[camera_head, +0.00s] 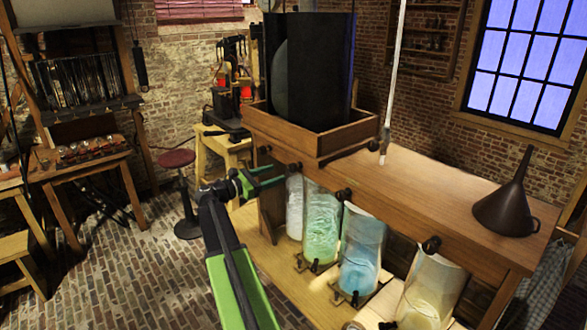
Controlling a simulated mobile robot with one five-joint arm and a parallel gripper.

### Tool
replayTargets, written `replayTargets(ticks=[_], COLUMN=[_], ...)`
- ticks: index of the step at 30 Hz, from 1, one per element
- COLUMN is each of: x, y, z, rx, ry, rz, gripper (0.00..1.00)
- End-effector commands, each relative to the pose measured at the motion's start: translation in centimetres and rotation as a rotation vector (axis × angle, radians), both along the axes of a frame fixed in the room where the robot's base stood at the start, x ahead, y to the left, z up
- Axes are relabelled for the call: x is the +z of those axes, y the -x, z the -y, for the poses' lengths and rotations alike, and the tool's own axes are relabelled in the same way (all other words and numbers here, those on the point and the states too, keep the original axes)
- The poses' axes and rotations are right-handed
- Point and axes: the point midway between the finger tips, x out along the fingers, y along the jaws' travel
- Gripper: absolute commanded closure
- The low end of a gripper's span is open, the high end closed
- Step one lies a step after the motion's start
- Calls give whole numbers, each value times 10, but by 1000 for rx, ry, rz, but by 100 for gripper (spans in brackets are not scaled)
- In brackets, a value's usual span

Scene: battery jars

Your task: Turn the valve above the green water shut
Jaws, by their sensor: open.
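The green water stands in a glass jar (321,228), second from the left in the row of jars under the wooden cabinet. A small dark valve (295,167) sits on the cabinet's front edge, just above and left of this jar. My gripper (281,174) is open, with its two green fingers pointing right toward this valve. The fingertips are very close to it; I cannot tell whether they touch it. Part of the cabinet front is hidden behind the fingers.
Other valves (343,194) (431,244) line the edge. A clear jar (294,208) stands left, blue (360,262) and yellow (428,296) jars right. A dark funnel (506,206) and large dark tank (308,70) stand on the cabinet (440,190). Brick floor lies open left.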

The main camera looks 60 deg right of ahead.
Motion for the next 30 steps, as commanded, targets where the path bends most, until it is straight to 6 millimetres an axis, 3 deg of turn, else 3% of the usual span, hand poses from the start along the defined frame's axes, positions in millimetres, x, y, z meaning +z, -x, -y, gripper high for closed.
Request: replayTargets(ticks=[3,10,15,23,30], x=[0,0,0,0,0], y=[12,29,34,35,34], z=[29,70,82,83,83], rx=[-3,-2,0,1,1], ry=[0,0,-1,0,0], rz=[1,1,1,1,1], gripper=[45,45,45,45,75])
